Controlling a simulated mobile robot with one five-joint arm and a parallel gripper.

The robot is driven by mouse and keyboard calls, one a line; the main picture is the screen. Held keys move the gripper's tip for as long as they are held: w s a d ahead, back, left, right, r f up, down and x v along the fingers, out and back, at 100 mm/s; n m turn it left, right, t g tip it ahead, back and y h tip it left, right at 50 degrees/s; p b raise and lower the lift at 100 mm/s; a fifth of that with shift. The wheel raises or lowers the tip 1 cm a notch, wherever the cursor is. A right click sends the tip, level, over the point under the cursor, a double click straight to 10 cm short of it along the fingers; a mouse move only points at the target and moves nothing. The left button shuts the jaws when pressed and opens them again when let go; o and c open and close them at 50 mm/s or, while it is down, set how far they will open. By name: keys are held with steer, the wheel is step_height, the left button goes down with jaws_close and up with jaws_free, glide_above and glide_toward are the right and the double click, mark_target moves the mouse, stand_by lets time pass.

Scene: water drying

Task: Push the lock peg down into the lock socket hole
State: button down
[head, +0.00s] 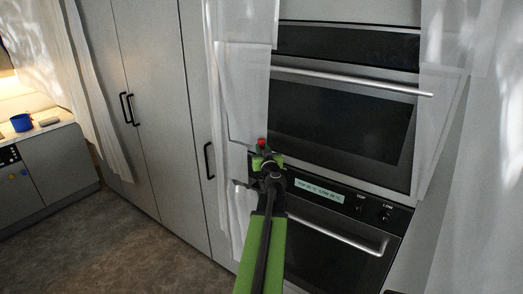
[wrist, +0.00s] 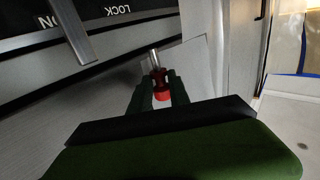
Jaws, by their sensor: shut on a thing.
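My gripper (head: 264,157) is in front of the oven's control panel, near its left end. It is shut on the lock peg (head: 262,143), which shows as a small red spot at the fingertips. In the wrist view the fingers (wrist: 161,88) are on either side of the peg's red body (wrist: 162,95). Its bare metal shaft sticks out beyond the fingertips, tilted slightly. A dark panel with upside-down lettering "LOCK" (wrist: 115,12) is at the top left of the wrist view. I cannot make out the lock socket hole in either view.
The upper oven (head: 335,120) has a long bar handle (head: 350,80). A lower oven handle (head: 340,235) and a lit display (head: 320,192) are close to my arm. White sheer curtains (head: 245,90) hang beside the ovens. Tall grey cabinets (head: 150,120) stand left; the floor (head: 110,240) there is clear.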

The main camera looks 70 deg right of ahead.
steer(key=shift+f+b, duration=2.9)
steer(key=shift+b, duration=0.05)
steer(key=shift+f+b, duration=3.05)
steer(key=shift+r, duration=0.15)
step_height(320, 180, up, 5)
steer(key=p, duration=0.5)
steer(key=shift+r+p, duration=0.15)
steer(key=shift+p, duration=0.15)
steer(key=shift+f+b, duration=0.45)
steer(key=shift+f, duration=0.05)
steer(key=shift+f+b, duration=0.4)
